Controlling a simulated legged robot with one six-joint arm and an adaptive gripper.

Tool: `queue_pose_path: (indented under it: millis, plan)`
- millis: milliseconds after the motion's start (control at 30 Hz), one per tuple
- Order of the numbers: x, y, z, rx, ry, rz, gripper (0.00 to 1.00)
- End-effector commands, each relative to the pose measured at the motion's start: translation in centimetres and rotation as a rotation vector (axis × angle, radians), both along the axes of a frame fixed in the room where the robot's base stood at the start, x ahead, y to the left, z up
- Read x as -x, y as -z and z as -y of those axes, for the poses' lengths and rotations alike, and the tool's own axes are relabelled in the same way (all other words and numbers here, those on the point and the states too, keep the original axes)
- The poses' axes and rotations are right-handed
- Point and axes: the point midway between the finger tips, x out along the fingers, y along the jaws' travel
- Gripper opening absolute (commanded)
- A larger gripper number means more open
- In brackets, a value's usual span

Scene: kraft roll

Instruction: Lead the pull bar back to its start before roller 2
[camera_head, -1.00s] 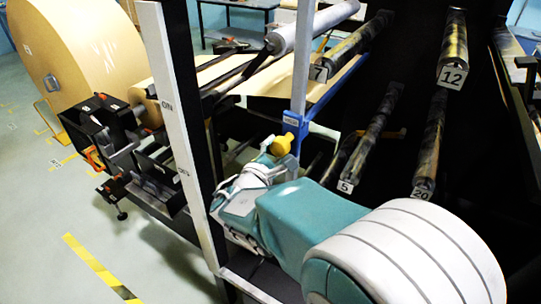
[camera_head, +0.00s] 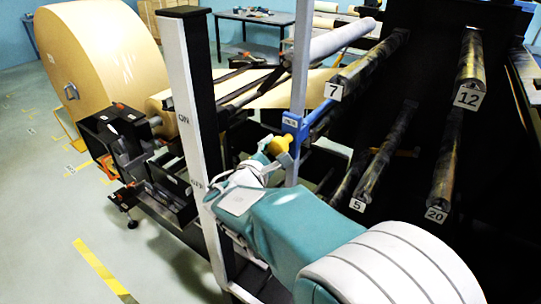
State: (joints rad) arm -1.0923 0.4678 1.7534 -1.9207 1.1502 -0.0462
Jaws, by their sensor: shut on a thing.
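My gripper (camera_head: 274,152) is shut on a yellow knob (camera_head: 281,145), at the end of my teal and white arm. The fingertips are small and partly hidden by the wrist. The knob sits just below a blue bracket (camera_head: 293,124) at a grey upright post (camera_head: 300,60). A blue bar (camera_head: 322,117) runs from the bracket up and to the right, under roller 7; it looks like the pull bar. Rollers tagged 7 (camera_head: 333,91), 12 (camera_head: 467,98), 5 (camera_head: 357,204) and 20 (camera_head: 436,215) show to the right. I see no tag for roller 2.
A white-faced column (camera_head: 190,120) stands left of my arm. Beyond it are a large kraft roll (camera_head: 100,60) and a black mechanism (camera_head: 115,135). Kraft web (camera_head: 285,92) stretches behind the post. The floor at the left, with yellow striped tape (camera_head: 100,268), is clear.

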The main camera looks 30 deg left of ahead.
Motion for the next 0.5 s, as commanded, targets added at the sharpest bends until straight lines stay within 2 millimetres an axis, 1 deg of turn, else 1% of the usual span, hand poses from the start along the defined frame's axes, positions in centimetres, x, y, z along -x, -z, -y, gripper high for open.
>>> queue_pose_path:
  millis: [133, 200, 500]
  plan:
    - [0.0, 0.0, 0.1, -0.001, 0.003, 0.001, 0.04]
    - [-0.1, 0.2, -0.3, -0.001, 0.002, 0.001, 0.04]
    - [-0.2, 2.2, -4.0, 0.000, 0.001, 0.000, 0.04]
